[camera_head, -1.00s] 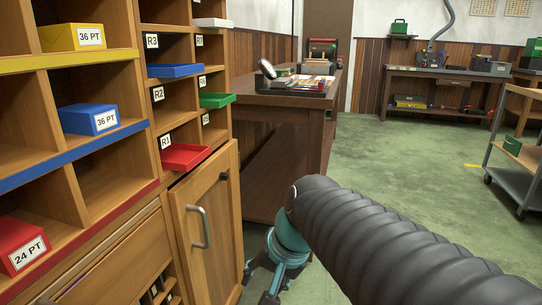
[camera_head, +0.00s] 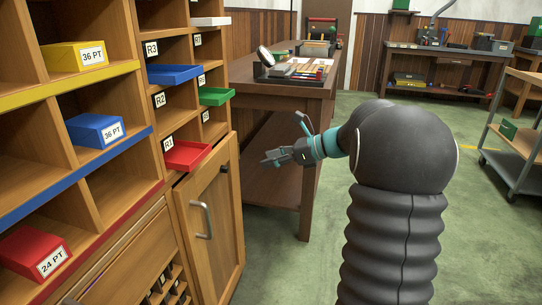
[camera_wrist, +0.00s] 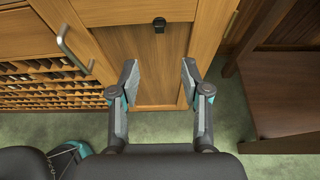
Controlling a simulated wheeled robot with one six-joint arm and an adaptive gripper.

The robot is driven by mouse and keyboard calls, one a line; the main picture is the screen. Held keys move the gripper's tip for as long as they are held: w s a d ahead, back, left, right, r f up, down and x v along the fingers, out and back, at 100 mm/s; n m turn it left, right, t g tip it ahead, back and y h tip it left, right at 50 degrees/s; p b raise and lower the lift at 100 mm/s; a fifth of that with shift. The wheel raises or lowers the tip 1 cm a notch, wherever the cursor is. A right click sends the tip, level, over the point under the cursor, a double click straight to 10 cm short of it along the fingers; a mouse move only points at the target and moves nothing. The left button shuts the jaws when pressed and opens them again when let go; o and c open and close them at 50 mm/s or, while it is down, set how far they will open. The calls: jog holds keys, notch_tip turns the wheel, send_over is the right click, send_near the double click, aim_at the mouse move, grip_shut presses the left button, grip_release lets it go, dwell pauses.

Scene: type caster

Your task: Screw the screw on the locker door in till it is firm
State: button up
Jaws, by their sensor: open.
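The wooden locker door (camera_head: 222,235) is at the lower middle left of the head view, with a metal handle (camera_head: 203,212) on its left side. In the wrist view a small black screw head (camera_wrist: 159,24) stands out from the upper part of the door (camera_wrist: 150,48). My gripper (camera_wrist: 159,70) is open and empty there, its two fingers apart below the screw in the picture and not touching it. In the head view my gripper (camera_head: 268,158) is in the air to the right of the door, pointing left toward it.
An open red tray (camera_head: 186,155) sticks out just above the door, with blue (camera_head: 174,74) and green (camera_head: 216,96) trays higher up. A wooden workbench (camera_head: 308,150) stands behind my gripper. The green floor to the right is open, with a cart (camera_head: 515,150) at the edge.

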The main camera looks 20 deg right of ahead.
aim_at(225, 169)
jog(key=x, duration=1.3)
jog(key=shift+w+a+f, duration=0.15)
jog(key=shift+a, duration=0.1)
jog(key=shift+c, duration=0.3)
grip_shut()
jog(key=c, duration=0.6)
grip_release()
jog(key=shift+c, duration=0.2)
grip_shut()
